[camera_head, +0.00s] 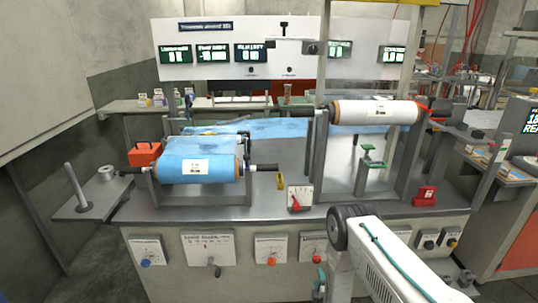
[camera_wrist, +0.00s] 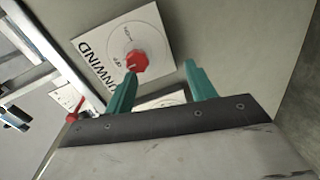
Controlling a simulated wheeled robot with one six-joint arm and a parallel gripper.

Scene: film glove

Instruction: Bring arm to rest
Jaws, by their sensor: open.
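My arm (camera_head: 395,260) reaches in from the lower right of the head view, bent at a dark joint, with its forearm hanging down at the machine's front. In the wrist view my gripper (camera_wrist: 160,69) is open, its two teal fingers apart with nothing held between them. A red knob (camera_wrist: 136,61) on a white panel (camera_wrist: 100,45) marked "UNWIND" shows close to the left fingertip; I cannot tell whether they touch. In the head view a red knob (camera_head: 317,259) shows beside my forearm, and the gripper is mostly hidden.
The machine's bench (camera_head: 260,208) carries a blue film roll (camera_head: 200,172) at left and a white roll (camera_head: 375,112) at upper right. Several knob panels (camera_head: 207,248) line its front. A red block (camera_head: 425,196) sits at the right. A side shelf (camera_head: 90,208) with a post juts out left.

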